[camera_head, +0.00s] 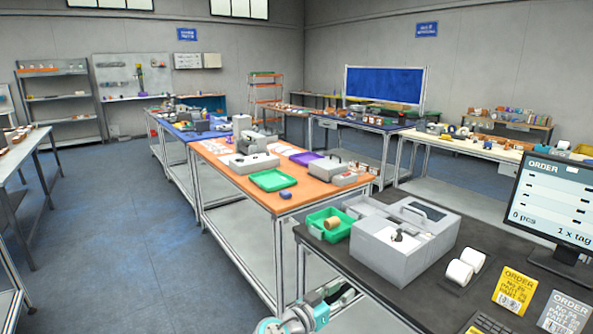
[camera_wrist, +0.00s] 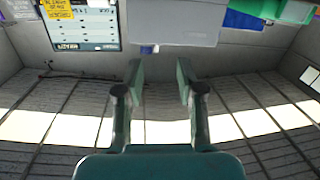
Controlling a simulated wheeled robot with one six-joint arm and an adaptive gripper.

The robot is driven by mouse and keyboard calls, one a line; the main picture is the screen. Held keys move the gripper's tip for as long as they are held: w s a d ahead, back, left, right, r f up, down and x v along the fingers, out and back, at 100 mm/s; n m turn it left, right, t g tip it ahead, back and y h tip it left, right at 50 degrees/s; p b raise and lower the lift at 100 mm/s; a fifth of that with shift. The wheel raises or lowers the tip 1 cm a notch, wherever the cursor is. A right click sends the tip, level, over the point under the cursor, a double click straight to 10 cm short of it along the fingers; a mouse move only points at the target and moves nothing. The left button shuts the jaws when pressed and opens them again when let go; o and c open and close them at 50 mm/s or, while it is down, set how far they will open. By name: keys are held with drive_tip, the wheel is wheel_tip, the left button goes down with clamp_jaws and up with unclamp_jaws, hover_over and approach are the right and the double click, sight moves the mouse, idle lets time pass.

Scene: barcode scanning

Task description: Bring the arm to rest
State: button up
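My gripper (camera_wrist: 160,75) shows in the wrist view with its two fingers apart and nothing between them. The wrist view appears upside down, with ceiling lights below and a monitor (camera_wrist: 82,25) and a grey box (camera_wrist: 172,22) along the top. In the head view, teal and grey parts of my arm show at the bottom edge, beside the dark table's left side. The fingers cannot be made out clearly there.
The dark table (camera_head: 400,292) holds a grey machine (camera_head: 405,240), a green bin (camera_head: 318,222) with a brown roll, white rolls (camera_head: 459,273), order cards (camera_head: 515,290) and a monitor (camera_head: 556,205). An orange-topped bench (camera_head: 235,177) stands behind. The blue floor (camera_head: 110,240) at left is clear.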

drive_tip(key=s+d+f+n+t+y, duration=0.1)
drive_tip(key=s+d+f+n+y, duration=0.15)
drive_tip(key=s+f, duration=0.45)
drive_tip(key=s+d+f+n+y, duration=0.2)
drive_tip(key=f+n+y, duration=0.1)
drive_tip(key=f, duration=0.7)
drive_tip(key=s+d+f+n+y, duration=0.1)
drive_tip(key=s+f+n+y, duration=0.1)
drive_tip(key=s+f, duration=0.5)
drive_tip(key=s+d+f+n+y, duration=0.1)
drive_tip(key=s+f+y, duration=0.15)
drive_tip(key=s, duration=0.85)
drive_tip(key=s+r+n+y, duration=0.1)
drive_tip(key=s+r+y, duration=0.25)
drive_tip(key=s, duration=1.65)
drive_tip(key=s+r+m+t, duration=0.1)
drive_tip(key=s+r+t, duration=0.1)
drive_tip(key=s+r, duration=0.9)
wheel_tip(320, 180, up, 4)
drive_tip(key=shift+s+d+r+t, duration=0.1)
drive_tip(key=shift+s+d+t, duration=0.2)
drive_tip(key=shift+s+d, duration=0.15)
